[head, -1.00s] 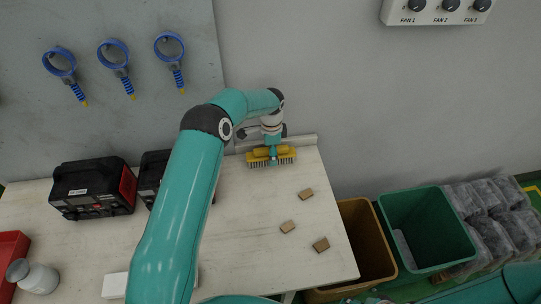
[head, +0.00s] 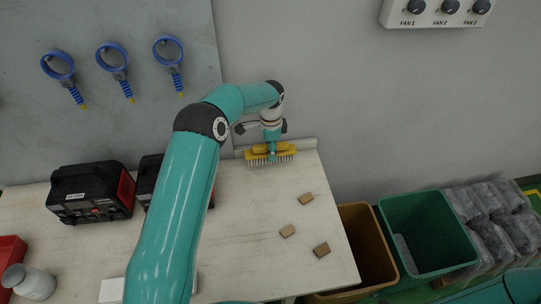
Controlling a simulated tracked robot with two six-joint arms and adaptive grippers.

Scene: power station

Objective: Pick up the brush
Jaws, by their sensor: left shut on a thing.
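The brush (head: 284,149) has a yellow body with a row of bristles pointing down and a teal part at its middle. It is at the back edge of the pale table (head: 262,210). My left gripper (head: 271,137) is directly above the brush and shut on it. The fingertips are small and partly hidden by the wrist. I cannot tell whether the bristles touch the table. My right gripper is not in view; only a bit of my right arm shows at the lower right.
Several small brown blocks, one here (head: 321,249), lie on the table's right side. Black-and-red boxes (head: 91,192) stand at the left. A brown bin (head: 366,250) and a green bin (head: 428,232) stand right of the table. The wall is close behind the brush.

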